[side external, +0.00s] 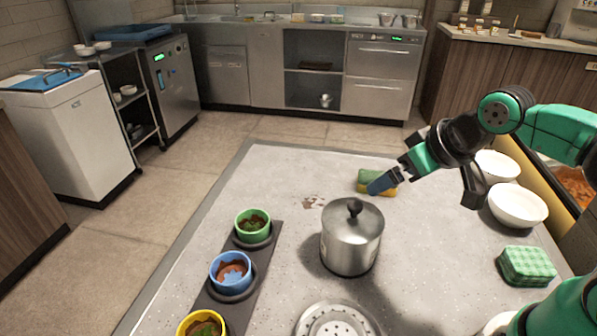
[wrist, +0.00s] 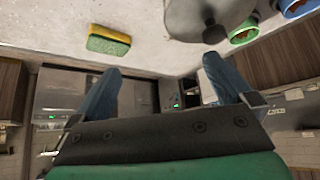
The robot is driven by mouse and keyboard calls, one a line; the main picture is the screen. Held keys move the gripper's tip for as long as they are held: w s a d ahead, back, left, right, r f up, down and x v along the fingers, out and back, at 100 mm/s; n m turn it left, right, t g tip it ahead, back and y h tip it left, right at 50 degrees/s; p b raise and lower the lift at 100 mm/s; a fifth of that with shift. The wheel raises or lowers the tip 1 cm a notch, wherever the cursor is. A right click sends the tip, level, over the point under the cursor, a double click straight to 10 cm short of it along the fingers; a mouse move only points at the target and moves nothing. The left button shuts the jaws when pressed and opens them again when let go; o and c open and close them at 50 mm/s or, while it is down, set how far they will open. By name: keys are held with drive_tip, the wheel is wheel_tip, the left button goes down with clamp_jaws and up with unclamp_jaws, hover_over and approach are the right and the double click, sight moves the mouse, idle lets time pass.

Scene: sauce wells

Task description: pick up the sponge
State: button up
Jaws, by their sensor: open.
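The sponge (side external: 372,175), green on one side and yellow on the other, lies on the grey speckled table (side external: 290,165) near its far edge. It also shows in the wrist view (wrist: 108,41), above and near the left fingertip, not between the fingers. My gripper (side external: 377,187) has blue fingers and overlaps part of the sponge in the side view; I cannot tell whether it touches it. In the wrist view my gripper (wrist: 161,65) has its fingers wide apart with nothing between them.
A lidded steel pot (side external: 350,245) stands close in front of the sponge. Green (side external: 253,226), blue (side external: 231,271) and yellow (side external: 201,325) sauce cups sit in a dark holder at left. White bowls (side external: 518,205) and a green checked cloth (side external: 527,266) are at right. A brown stain (side external: 313,202) marks the table.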

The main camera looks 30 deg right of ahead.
drive_tip(key=w+d+f+n+g+y, duration=0.1)
drive_tip(key=w+d+n+g, duration=0.25)
drive_tip(key=w+d, duration=0.3)
drive_tip(key=n+y, duration=0.2)
drive_tip(key=n, duration=0.3)
hover_over(375, 176)
drive_tip(key=s+d, duration=0.1)
drive_tip(key=s, duration=0.1)
wheel_tip(375, 176, down, 7)
drive_tip(key=shift+w+r, duration=0.1)
drive_tip(key=shift+r, duration=0.05)
drive_tip(key=shift+d+f, duration=0.2)
drive_tip(key=shift+f, duration=0.1)
drive_tip(key=shift+w+f, duration=0.15)
drive_tip(key=shift+f, duration=0.15)
drive_tip(key=shift+x, duration=2.55)
drive_tip(key=shift+a, duration=0.1)
drive_tip(key=c, duration=1.2)
